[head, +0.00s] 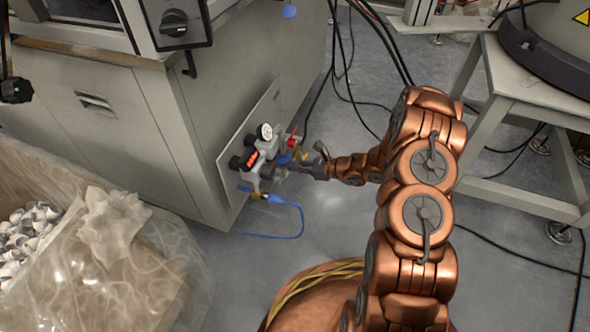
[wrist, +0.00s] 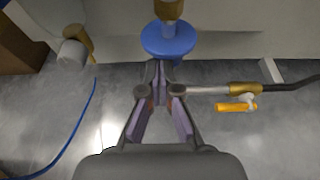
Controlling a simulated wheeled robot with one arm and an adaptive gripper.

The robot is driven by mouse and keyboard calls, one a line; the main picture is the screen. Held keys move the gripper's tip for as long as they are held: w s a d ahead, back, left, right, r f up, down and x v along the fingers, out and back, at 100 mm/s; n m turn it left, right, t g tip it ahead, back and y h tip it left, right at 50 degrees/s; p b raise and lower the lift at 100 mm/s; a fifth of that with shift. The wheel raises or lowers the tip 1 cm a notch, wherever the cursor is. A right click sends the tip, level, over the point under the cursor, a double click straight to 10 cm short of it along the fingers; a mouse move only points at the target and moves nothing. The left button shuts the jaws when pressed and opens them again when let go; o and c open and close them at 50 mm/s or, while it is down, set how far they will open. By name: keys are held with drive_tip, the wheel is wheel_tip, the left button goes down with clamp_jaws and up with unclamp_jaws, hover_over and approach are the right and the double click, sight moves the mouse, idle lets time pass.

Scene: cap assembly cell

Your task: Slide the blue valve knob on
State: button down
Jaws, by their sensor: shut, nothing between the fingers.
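The blue valve knob (wrist: 168,42) is a round disc at the upper middle of the wrist view. It sits at the end of a brass stem (wrist: 170,10); how far on it is, I cannot tell. In the head view the knob (head: 284,158) shows small, at the front of the valve assembly on the cabinet's side. My gripper (wrist: 160,72) is shut and empty, its fingertips together right at the knob's near side. Whether the tips touch the knob is unclear. In the head view my gripper (head: 308,171) is just right of the knob.
A pressure gauge (head: 264,131) and a red handle (head: 293,137) crowd the panel. A pipe with a yellow-handled valve (wrist: 238,106) runs close right of my fingers. A blue hose (head: 301,222) loops below. Open floor lies beneath; a plastic-lined bin (head: 120,265) stands left.

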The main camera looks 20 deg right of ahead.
idle(0.4)
drive_tip(key=r+p, duration=0.2)
drive_tip(key=p, duration=0.1)
drive_tip(key=shift+w+a, duration=0.1)
drive_tip(key=shift+w, duration=0.1)
drive_tip(key=shift+r+p, duration=0.45)
drive_tip(key=shift+p, duration=0.8)
drive_tip(key=shift+s, duration=0.1)
wheel_tip(320, 180, down, 5)
drive_tip(key=b, duration=0.2)
drive_tip(key=p+v, duration=0.4)
drive_tip(key=v, duration=0.6)
drive_tip(key=shift+r+p, duration=0.3)
drive_tip(key=shift+p, duration=0.05)
